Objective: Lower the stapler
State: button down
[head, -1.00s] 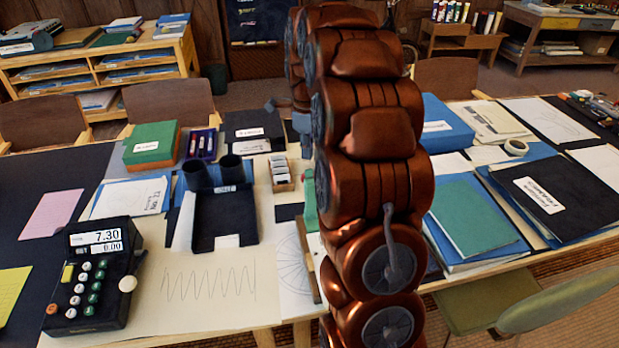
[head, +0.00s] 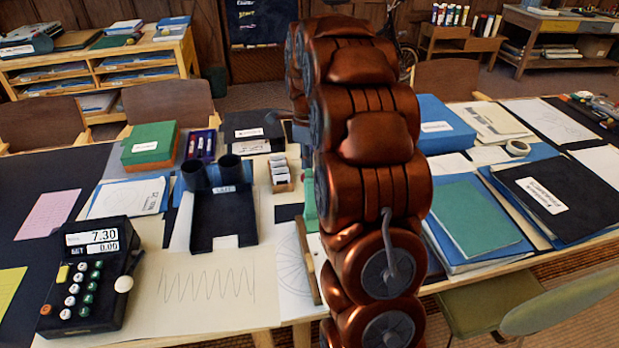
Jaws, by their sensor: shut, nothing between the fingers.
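My brown-red arm fills the middle of the head view and covers part of the table behind it. Only a small grey part of my gripper (head: 286,119) shows at the arm's left edge, beyond the small box of pale blocks; the fingertips are mostly hidden. It is shut and holds nothing. I cannot make out a stapler for certain. A narrow green thing (head: 310,204) stands half hidden against the arm's left side, too covered to name.
A black tray (head: 222,236) with two dark cups, a calculator (head: 88,275) and a green box (head: 149,146) stand left of my arm. A blue box (head: 444,127) and folders (head: 470,215) lie to the right. The wavy-line drawing sheet (head: 205,290) lies clear in front.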

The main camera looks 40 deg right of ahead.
aim_at(311, 180)
jog(key=shift+s, duration=0.15)
jog(key=shift+s+a+b, duration=0.35)
jog(key=shift+s+a, duration=0.1)
jog(key=shift+s, duration=0.4)
jog(key=shift+s+a+b, duration=0.35)
jog(key=shift+s+a, duration=0.05)
jog(key=shift+s, duration=0.4)
jog(key=shift+r+p, duration=0.8)
jog(key=shift+r, duration=2.3)
